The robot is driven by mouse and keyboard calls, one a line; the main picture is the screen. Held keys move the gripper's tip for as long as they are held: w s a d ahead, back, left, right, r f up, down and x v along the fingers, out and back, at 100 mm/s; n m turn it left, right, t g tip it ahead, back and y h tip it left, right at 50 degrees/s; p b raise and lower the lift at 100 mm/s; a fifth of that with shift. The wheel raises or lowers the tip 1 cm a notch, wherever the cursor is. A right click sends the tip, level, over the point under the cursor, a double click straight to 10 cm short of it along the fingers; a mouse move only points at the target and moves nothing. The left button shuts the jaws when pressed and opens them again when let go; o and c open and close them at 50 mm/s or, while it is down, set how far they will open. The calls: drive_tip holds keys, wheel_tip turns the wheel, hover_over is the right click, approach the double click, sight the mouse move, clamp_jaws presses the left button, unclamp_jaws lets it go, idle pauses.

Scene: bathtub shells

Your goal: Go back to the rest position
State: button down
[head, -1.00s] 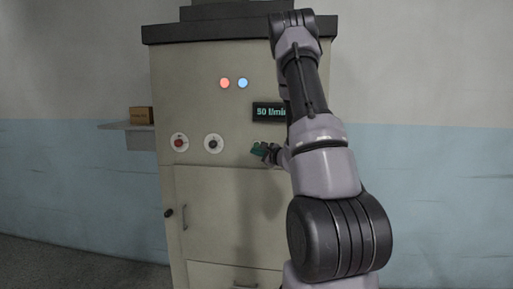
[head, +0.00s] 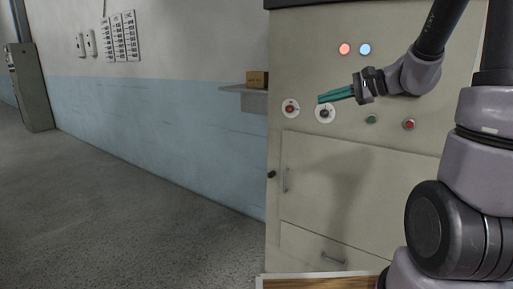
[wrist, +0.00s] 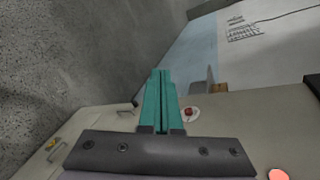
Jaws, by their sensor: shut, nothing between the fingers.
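My gripper (head: 322,98) has teal fingers pressed together with nothing between them. In the head view it points left in front of the beige cabinet (head: 330,160), close to the black knob on a white disc; I cannot tell whether it touches the panel. In the wrist view the shut fingers (wrist: 160,75) reach up the middle of the picture, with the red knob (wrist: 190,113) to their right. My arm runs from the gripper to the right edge of the head view.
The cabinet has red (head: 344,49) and blue (head: 365,49) lights, green (head: 371,119) and red (head: 409,124) buttons, and a door handle (head: 285,180). A small box (head: 257,79) sits on a wall shelf (head: 245,90). The floor (head: 110,190) at left is clear.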

drive_tip(key=s+a+r+n+g+h, duration=0.1)
drive_tip(key=s+n+g+h, duration=0.15)
drive_tip(key=s, duration=0.35)
drive_tip(key=s+a+n+g+h, duration=0.1)
drive_tip(key=s+n, duration=0.2)
drive_tip(key=s, duration=0.3)
drive_tip(key=s+d+r+n+t+h, duration=0.2)
drive_tip(key=s+d+n+t+h, duration=0.1)
drive_tip(key=s+d+h, duration=0.3)
drive_tip(key=shift+s+r, duration=0.3)
drive_tip(key=shift+s, duration=0.35)
